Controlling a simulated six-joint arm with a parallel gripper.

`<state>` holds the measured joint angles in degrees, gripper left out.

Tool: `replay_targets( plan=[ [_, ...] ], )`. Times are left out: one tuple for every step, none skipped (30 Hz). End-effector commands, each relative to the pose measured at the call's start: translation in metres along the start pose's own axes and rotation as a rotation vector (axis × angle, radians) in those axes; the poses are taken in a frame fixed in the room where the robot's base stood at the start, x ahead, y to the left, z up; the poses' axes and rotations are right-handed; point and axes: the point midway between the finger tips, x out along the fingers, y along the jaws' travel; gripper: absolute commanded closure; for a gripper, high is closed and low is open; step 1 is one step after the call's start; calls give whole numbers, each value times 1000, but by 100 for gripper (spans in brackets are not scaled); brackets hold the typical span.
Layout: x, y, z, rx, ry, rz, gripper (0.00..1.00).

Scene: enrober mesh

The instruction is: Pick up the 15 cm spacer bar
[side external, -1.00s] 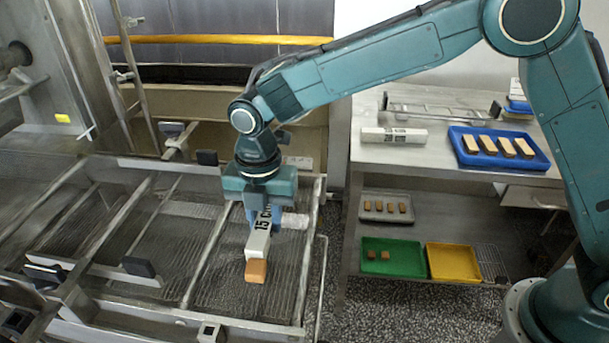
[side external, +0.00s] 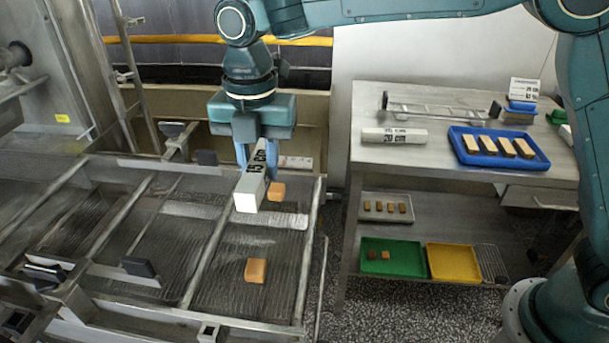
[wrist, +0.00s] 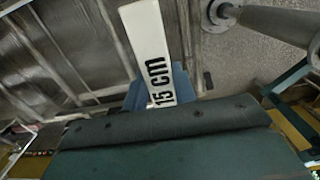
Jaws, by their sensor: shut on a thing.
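The 15 cm spacer bar (side external: 252,184) is a white bar with "15 cm" in black on its side. My gripper (side external: 257,170) is shut on it and holds it above the wire mesh (side external: 225,270) in the side external view. In the wrist view the bar (wrist: 150,40) points away from my gripper (wrist: 160,92), with its label facing the camera and blue fingers beside it. One orange-brown block (side external: 256,271) lies on the mesh below the bar. Another block (side external: 276,191) shows just right of the bar, partly hidden by it.
A steel table (side external: 380,155) at the right holds a white 20 cm bar (side external: 394,136), a wire rack and a blue tray (side external: 540,160) of blocks. Its lower shelf has a green tray (side external: 365,262) and a yellow tray (side external: 453,262). Metal rails (side external: 215,235) cross the mesh.

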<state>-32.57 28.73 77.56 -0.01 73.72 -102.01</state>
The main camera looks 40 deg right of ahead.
Motion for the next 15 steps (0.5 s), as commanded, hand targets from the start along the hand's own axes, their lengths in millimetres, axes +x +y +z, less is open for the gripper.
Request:
replay_targets(
  plan=[
    [-13,1,0,0,-1,5,100],
    [-20,1,0,0,-1,6,100],
    [-28,1,0,0,-1,6,100],
    [-33,1,0,0,-1,5,100],
    [-39,1,0,0,-1,5,100],
    [-45,1,0,0,-1,5,100],
    [-50,1,0,0,-1,4,100],
    [-55,1,0,0,-1,5,100],
    [-59,1,0,0,-1,3,100],
    [-62,1,0,0,-1,3,100],
    [-65,1,0,0,-1,3,100],
    [-69,1,0,0,0,2,100],
    [-71,1,0,0,0,3,100],
    [-73,1,0,0,0,2,100],
    [-76,0,0,0,0,2,100]
  ],
)
